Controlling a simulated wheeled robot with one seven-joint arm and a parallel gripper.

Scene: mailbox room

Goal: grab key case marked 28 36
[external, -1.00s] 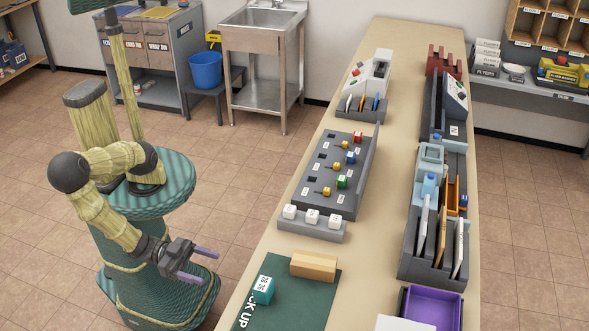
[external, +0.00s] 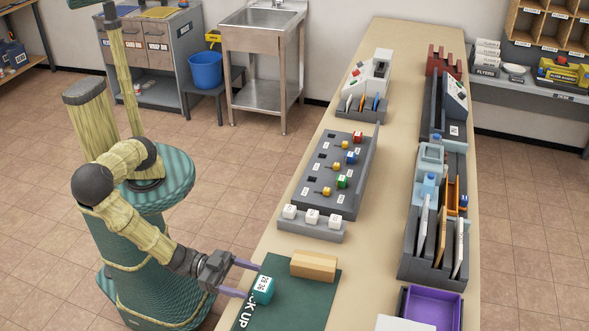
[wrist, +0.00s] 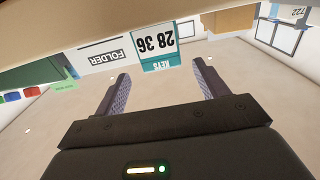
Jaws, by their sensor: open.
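The key case marked 28 36 (external: 262,290) is a small teal box with a white label. It stands on the dark green mat (external: 300,306) near the bench's front left edge. In the wrist view the key case (wrist: 158,52) shows upside down, beyond and roughly between the fingertips. My gripper (external: 247,279) is open and empty, its purple fingers reaching over the table edge right beside the case. In the wrist view my gripper's fingers (wrist: 163,72) are spread wide. I cannot tell whether a finger touches the case.
A tan wooden block (external: 314,266) lies on the mat just behind the case. A grey holder with white cubes (external: 313,217) and a key rack (external: 324,185) stand farther back. A purple tray (external: 440,310) is at the right. A folder label (wrist: 100,56) shows in the wrist view.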

